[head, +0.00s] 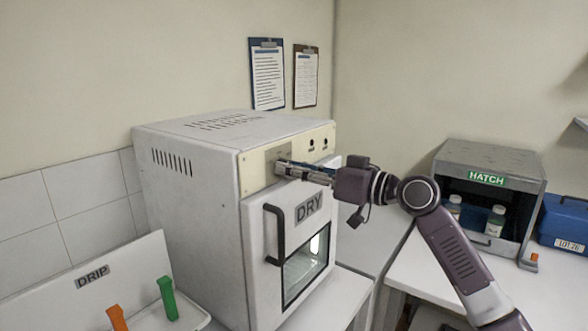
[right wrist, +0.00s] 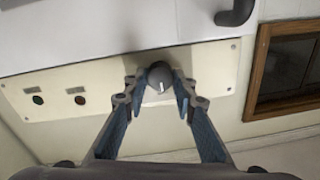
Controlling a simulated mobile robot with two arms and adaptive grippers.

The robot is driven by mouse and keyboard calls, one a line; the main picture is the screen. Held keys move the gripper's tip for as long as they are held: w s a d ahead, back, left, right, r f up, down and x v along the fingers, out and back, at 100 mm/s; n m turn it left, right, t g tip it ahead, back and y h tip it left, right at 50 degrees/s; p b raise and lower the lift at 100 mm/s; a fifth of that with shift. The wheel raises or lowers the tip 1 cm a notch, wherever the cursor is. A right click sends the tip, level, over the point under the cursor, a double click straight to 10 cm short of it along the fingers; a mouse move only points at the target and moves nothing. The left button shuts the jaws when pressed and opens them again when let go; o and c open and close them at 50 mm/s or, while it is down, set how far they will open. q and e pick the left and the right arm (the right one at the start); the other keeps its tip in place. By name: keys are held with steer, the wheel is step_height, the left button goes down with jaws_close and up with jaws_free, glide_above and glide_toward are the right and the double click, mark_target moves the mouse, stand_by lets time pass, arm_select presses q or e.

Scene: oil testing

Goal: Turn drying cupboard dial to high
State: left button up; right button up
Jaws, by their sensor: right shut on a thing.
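The drying cupboard (head: 190,215) is a pale box with a DRY label (head: 309,207) on its door. Its cream control panel (head: 252,172) runs above the door and also shows in the right wrist view (right wrist: 115,92). The round grey dial (right wrist: 160,75) sits on that panel, with a short white mark on its face. My right gripper (head: 281,168) reaches the panel from the right and hides the dial in the head view. In the right wrist view its fingers (right wrist: 158,88) are shut on the dial, one on each side. My left gripper is not in view.
A dark door handle (head: 275,236) stands out below the panel. The grey HATCH box (head: 488,160) with bottles stands right, beside a blue box (head: 563,222). A DRIP rack (head: 93,275) with green (head: 167,298) and orange (head: 117,318) items stands lower left.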

steer(key=shift+m, duration=0.4)
steer(key=shift+c, duration=0.3)
steer(key=shift+m+t+p, duration=0.4)
steer(key=shift+m+p, duration=2.3)
steer(key=shift+m, duration=2.9)
steer(key=shift+f, duration=0.1)
steer(key=o, duration=1.1)
steer(key=shift+w+d, duration=0.1)
steer(key=shift+o, duration=0.2)
steer(key=shift+f, duration=0.1)
